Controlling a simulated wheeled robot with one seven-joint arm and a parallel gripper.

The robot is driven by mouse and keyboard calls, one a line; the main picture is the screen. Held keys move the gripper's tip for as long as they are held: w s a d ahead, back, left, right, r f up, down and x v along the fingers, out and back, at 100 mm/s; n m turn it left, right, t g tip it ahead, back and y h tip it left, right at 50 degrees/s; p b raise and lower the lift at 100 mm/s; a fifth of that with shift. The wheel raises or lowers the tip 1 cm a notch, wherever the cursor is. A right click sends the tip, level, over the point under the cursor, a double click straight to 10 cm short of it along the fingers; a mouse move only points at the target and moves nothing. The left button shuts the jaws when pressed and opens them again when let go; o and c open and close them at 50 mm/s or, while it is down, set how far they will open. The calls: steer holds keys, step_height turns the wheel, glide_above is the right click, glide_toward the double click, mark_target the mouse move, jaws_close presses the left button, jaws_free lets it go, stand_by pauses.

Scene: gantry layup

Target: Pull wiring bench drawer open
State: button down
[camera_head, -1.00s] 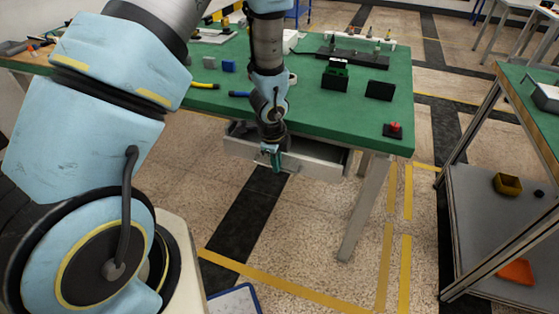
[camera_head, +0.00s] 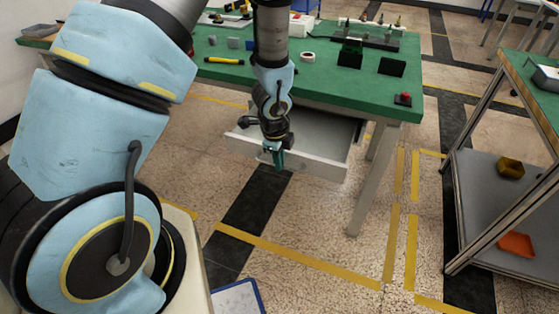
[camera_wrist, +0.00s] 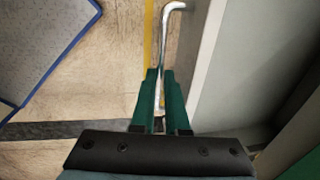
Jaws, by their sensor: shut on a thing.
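The wiring bench (camera_head: 330,88) has a green top, and its grey drawer (camera_head: 318,165) stands pulled out below the top, with part of its empty-looking inside showing. My gripper (camera_head: 275,158) is at the drawer's front face, pointing down. In the wrist view my gripper's green fingers (camera_wrist: 162,98) are shut on the metal bar handle (camera_wrist: 165,45). The handle runs along the light drawer front (camera_wrist: 205,60), which lies to the right of the fingers.
A second bench with a lower shelf (camera_head: 480,215) stands at the right, holding a yellow bin (camera_head: 510,167) and an orange tray (camera_head: 517,244). A bench leg (camera_head: 370,190) is right of the drawer. A blue-edged panel (camera_head: 237,298) lies low in front. Floor before the drawer is clear.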

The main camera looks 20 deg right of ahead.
steer(key=c, duration=1.2)
jaws_free()
steer(key=shift+r, duration=0.15)
step_height(320, 180, up, 10)
steer(key=s+a+p, duration=0.1)
steer(key=shift+s+a+r+p, duration=0.15)
steer(key=shift+s+r+p, duration=0.05)
steer(key=shift+p, duration=0.15)
steer(key=w+a+r+n+y, duration=0.1)
steer(key=w+a+r+n, duration=0.1)
steer(key=a+r+n, duration=0.3)
steer(key=w+a+r+n, duration=0.2)
steer(key=w+a+n, duration=0.1)
steer(key=a+n, duration=0.3)
steer(key=s+a+r+n, duration=0.1)
steer(key=a+r+n, duration=0.2)
steer(key=a+n, duration=0.4)
steer(key=s+a+r+n+p, duration=0.1)
steer(key=s+a+r+n, duration=0.1)
steer(key=a+r+n, duration=0.2)
steer(key=a+n, duration=0.3)
steer(key=a, duration=0.1)
steer(key=shift+s+n, duration=0.3)
steer(key=shift+n, duration=0.1)
